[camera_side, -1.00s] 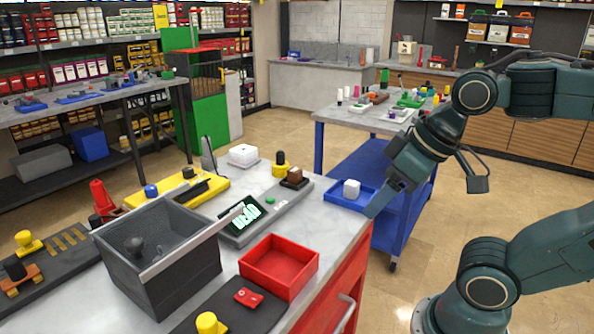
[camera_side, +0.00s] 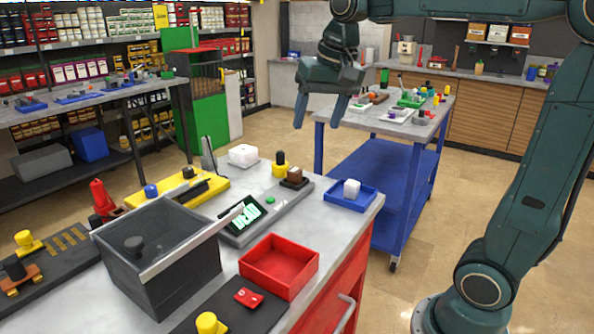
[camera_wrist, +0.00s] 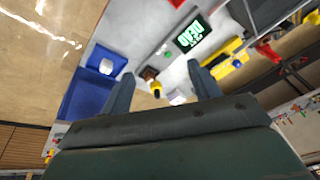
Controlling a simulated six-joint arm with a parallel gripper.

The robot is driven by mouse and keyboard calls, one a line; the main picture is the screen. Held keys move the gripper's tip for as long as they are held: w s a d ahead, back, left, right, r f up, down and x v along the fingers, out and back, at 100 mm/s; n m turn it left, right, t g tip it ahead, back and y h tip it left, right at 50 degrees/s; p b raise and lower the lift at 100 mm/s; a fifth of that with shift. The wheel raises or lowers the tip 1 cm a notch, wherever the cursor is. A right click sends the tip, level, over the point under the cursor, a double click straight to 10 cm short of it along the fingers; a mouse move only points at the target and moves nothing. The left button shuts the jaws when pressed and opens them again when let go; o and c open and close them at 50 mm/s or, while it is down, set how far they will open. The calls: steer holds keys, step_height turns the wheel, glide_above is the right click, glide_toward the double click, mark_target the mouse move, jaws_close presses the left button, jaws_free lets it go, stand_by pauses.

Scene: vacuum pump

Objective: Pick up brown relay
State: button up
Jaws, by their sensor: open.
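The brown relay (camera_side: 293,176) is a small dark brown block seated on the right end of the grey tester (camera_side: 268,208), on the near workbench. In the wrist view the brown relay (camera_wrist: 149,73) shows between my fingers, some distance beyond them. My gripper (camera_side: 319,112) is open and empty. It points down in the air, above and to the right of the relay in the side view, and touches nothing. My gripper also fills the bottom of the wrist view (camera_wrist: 160,76).
A yellow-and-black knob (camera_side: 280,164) stands close behind the relay. The tester's green display (camera_side: 247,214) reads DEAD. A red tray (camera_side: 279,266) and grey bin (camera_side: 160,262) are in front.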

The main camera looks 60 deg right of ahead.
steer(key=w+d+f+m+g, duration=0.2)
steer(key=w+d+m, duration=0.4)
steer(key=w+d, duration=0.45)
steer(key=m+g, duration=0.1)
steer(key=m, duration=0.4)
glide_above(296, 169)
step_height(296, 169, down, 8)
steer(key=shift+f+y, duration=0.15)
steer(key=shift+y, duration=0.15)
steer(key=shift+f, duration=0.15)
steer(key=shift+f, duration=4.15)
steer(key=shift+f, duration=2.6)
steer(key=c, duration=1.2)
